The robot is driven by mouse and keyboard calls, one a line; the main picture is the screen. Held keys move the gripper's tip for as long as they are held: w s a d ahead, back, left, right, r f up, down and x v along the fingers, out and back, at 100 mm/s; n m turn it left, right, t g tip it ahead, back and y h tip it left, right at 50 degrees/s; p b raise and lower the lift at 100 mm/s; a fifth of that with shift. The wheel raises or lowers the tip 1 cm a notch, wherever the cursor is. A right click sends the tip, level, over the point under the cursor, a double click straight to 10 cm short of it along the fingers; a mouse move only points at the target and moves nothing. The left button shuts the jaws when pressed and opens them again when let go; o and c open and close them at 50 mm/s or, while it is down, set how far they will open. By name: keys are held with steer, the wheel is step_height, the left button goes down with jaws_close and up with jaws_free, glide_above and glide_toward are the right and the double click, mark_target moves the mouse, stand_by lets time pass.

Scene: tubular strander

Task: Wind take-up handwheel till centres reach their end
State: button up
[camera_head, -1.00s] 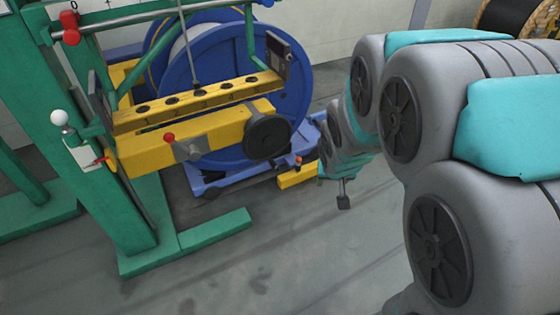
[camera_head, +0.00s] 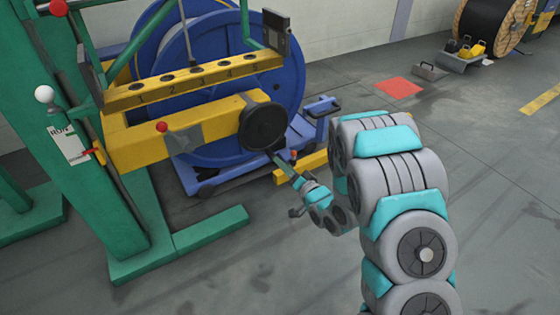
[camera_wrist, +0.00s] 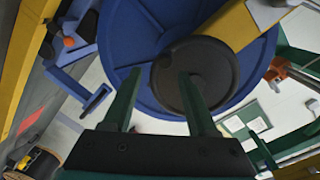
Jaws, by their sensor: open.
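The dark round handwheel (camera_head: 263,127) sits on the right end of the yellow beam (camera_head: 185,138). In the wrist view the handwheel (camera_wrist: 214,62) fills the middle, face towards me. My gripper (camera_head: 280,162) is just below and in front of the handwheel's lower rim in the head view. In the wrist view my gripper (camera_wrist: 160,80) has its two green fingers spread, with nothing held between them. One fingertip overlaps the wheel's face; I cannot tell whether it touches. The large blue reel (camera_head: 290,88) stands behind the beam. The centres cannot be made out.
A green frame (camera_head: 95,150) stands at left with a white-knobbed lever (camera_head: 44,94). A red-knobbed clamp (camera_head: 162,127) is on the beam. A blue cradle (camera_head: 215,178) lies under the reel.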

mark_target(271, 156)
steer(key=shift+m+t+y, duration=0.3)
steer(key=shift+m+y, duration=0.1)
steer(key=x, duration=0.7)
steer(key=shift+s+a+f+b, duration=0.1)
steer(key=shift+a+f+b, duration=0.1)
steer(key=shift+a+b, duration=0.25)
jaws_close()
stand_by(0.9)
